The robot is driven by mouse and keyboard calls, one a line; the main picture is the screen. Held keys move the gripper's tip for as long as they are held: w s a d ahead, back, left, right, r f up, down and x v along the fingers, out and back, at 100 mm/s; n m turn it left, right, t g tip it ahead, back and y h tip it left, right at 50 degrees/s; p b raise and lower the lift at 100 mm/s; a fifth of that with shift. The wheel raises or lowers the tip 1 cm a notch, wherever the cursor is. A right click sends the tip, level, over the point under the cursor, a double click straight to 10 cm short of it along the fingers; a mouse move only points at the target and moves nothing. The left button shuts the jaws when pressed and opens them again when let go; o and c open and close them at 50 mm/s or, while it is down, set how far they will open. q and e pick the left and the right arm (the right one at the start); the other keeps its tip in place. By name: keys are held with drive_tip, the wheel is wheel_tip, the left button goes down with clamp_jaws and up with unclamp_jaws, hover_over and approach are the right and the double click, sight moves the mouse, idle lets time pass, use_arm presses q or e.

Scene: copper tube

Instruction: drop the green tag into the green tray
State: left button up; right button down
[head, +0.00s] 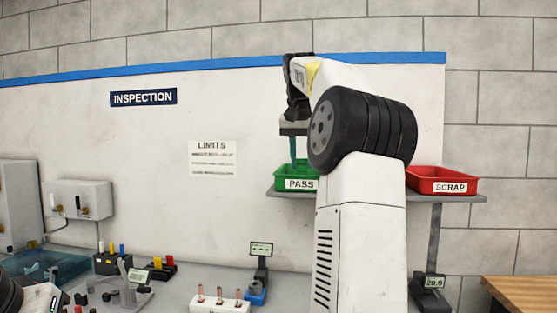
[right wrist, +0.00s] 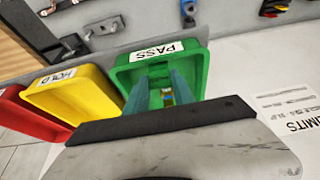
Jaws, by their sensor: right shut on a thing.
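The green tray (head: 283,184), labelled PASS, sits on the wall shelf behind my right arm, which hides part of it. In the right wrist view the green tray (right wrist: 194,62) lies right below my fingers. My right gripper (head: 299,152) points down over it. In the right wrist view my right gripper (right wrist: 160,98) is shut on a small green tag (right wrist: 168,98), seen between the fingertips against the tray's inside. I cannot tell whether the tag touches the tray floor. My left gripper is not in view.
A red SCRAP tray (head: 443,182) stands at the shelf's right end. A yellow HOLD tray (right wrist: 72,97) is beside the green one, hidden by my arm in the head view. A white block with copper tubes (head: 219,302) stands on the bench below.

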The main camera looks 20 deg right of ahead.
drive_tip(key=shift+f, duration=0.2)
drive_tip(key=shift+f, duration=0.4)
drive_tip(key=c, duration=1.1)
unclamp_jaws()
drive_tip(key=shift+r, duration=0.15)
